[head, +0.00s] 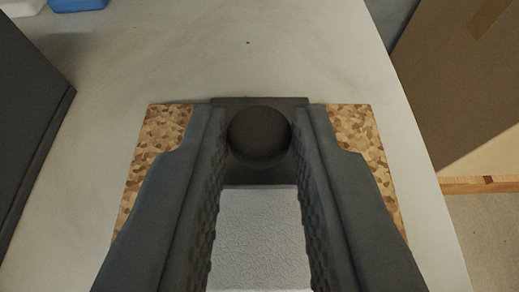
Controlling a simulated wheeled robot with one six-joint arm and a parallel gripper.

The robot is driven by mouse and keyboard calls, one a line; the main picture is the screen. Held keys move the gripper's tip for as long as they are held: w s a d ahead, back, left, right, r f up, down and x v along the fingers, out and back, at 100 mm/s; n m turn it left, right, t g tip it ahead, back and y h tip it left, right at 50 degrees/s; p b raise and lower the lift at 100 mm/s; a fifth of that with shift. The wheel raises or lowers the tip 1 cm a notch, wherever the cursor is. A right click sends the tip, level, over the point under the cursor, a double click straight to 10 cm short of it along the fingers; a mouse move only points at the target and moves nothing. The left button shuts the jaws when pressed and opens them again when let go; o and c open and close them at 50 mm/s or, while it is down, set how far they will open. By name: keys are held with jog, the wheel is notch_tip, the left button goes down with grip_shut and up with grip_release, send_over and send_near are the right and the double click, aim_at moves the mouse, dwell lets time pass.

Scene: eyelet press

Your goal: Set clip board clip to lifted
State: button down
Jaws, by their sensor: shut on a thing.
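The clip board (355,130) lies on the pale table, a speckled tan and brown board with a white textured sheet (258,235) on its middle. Its dark clip (258,170) sits at the far edge of the board and bears a round dark knob (259,136). My gripper (258,138) reaches over the board from the near side. Its two ridged fingers are shut on the knob, one on each side. The fingers hide parts of the board and of the clip's sides. I cannot tell from this view how far the clip is raised.
The pale table (230,65) is clear beyond the board. A dark box-like thing (25,120) stands at the left. A blue thing (78,4) and a white thing (20,7) are at the far left. A cardboard box (465,85) is at the right, past the table's edge.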

aim_at(258, 110)
jog(key=shift+w+r, duration=0.1)
jog(key=shift+r, duration=0.05)
jog(key=shift+w+r+g, duration=0.35)
jog(key=shift+g, duration=0.55)
jog(key=shift+w+r+g, duration=0.3)
jog(key=shift+r+g, duration=0.05)
jog(key=shift+g, duration=0.55)
jog(key=shift+w+r+g, duration=0.25)
jog(key=shift+w+g, duration=0.2)
jog(key=shift+g, duration=0.35)
jog(key=shift+w+r+g, duration=0.2)
jog(key=shift+w+g, duration=0.2)
jog(key=shift+g, duration=0.4)
jog(key=shift+w, duration=0.1)
jog(key=shift+w+r+g, duration=0.2)
jog(key=shift+w+g, duration=0.35)
jog(key=shift+g, duration=0.65)
jog(key=c, duration=1.3)
grip_release()
